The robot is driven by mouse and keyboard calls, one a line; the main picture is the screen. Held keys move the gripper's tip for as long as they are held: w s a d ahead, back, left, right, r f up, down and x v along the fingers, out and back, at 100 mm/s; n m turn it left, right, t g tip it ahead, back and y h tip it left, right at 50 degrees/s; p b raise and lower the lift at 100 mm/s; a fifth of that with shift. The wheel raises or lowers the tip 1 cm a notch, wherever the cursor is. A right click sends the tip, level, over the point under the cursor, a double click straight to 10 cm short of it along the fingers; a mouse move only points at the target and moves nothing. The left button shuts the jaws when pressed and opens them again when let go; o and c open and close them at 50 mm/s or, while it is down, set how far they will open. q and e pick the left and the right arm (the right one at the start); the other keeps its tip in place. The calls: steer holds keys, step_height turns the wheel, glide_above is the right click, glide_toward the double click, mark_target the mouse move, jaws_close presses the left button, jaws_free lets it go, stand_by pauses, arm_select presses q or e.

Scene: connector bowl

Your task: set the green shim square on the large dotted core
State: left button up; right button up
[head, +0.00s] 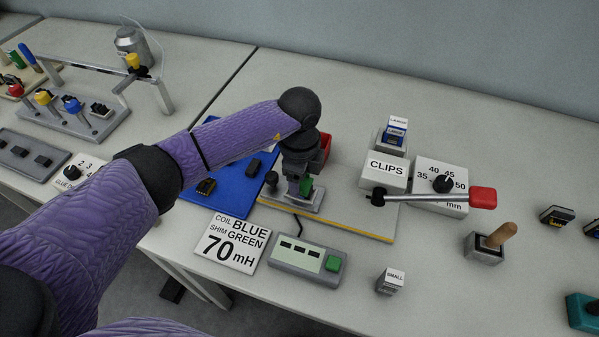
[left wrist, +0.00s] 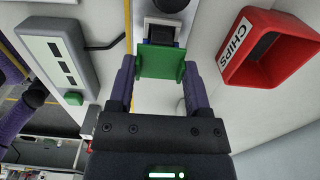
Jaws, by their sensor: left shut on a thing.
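My left gripper (head: 303,187) is over a grey fixture plate (head: 322,200) in the head view. It is shut on the green shim (head: 307,184), mostly hidden there by the gripper. In the left wrist view the shim (left wrist: 160,63) is a flat green piece between the purple fingers (left wrist: 160,82). Just beyond it is a grey and blue part (left wrist: 163,27) under a dark round piece; it may be the core with its coil. No dots can be made out, and I cannot tell whether the shim touches it. My right gripper is not in view.
A red CHIPS bin (left wrist: 267,48) stands close to the gripper. A grey meter box with a green button (head: 304,264) is in front. A sign (head: 232,243) reads coil blue, shim green.

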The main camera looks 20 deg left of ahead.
arm_select(q)
steer(key=o, duration=1.2)
steer(key=shift+o, duration=0.2)
step_height(320, 180, up, 10)
steer(key=p, duration=0.2)
